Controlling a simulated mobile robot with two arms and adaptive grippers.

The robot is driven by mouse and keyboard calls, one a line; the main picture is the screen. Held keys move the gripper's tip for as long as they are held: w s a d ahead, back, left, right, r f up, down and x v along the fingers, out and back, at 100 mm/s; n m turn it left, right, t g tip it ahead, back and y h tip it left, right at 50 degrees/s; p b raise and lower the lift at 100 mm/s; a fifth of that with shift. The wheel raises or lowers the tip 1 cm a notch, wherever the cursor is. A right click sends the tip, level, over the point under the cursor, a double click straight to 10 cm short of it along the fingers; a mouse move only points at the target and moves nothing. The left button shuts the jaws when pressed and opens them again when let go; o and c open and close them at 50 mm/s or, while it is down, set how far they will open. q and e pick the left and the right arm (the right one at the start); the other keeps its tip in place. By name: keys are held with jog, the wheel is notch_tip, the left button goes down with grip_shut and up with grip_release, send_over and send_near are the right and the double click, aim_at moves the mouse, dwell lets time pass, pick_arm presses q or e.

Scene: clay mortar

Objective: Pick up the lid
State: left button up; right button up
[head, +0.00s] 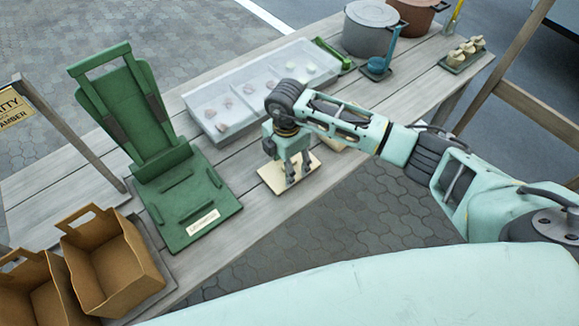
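A grey pot with a grey lid (373,13) on top stands at the far end of the table. A brown pot (417,14) stands behind it, cut off by the picture's top edge. A clear, pale box (232,118) with small pieces inside lies mid-table; I cannot tell whether it has a separate cover. My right gripper (297,172) points down over a small cream board (272,181) near the table's front edge. Its fingers look apart with nothing between them; whether they touch the board is unclear. It is well away from the grey lid. My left gripper is not in view.
A green stand (190,205) with a tilted back is at the left, beside open brown boxes (118,268). A blue ladle on a dark rest (376,70) is near the grey pot. A tray of pale lumps (461,56) sits far right. Wooden posts (508,62) rise at the right.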

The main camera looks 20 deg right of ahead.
jog(key=shift+s+f, duration=0.15)
jog(key=shift+f, duration=0.1)
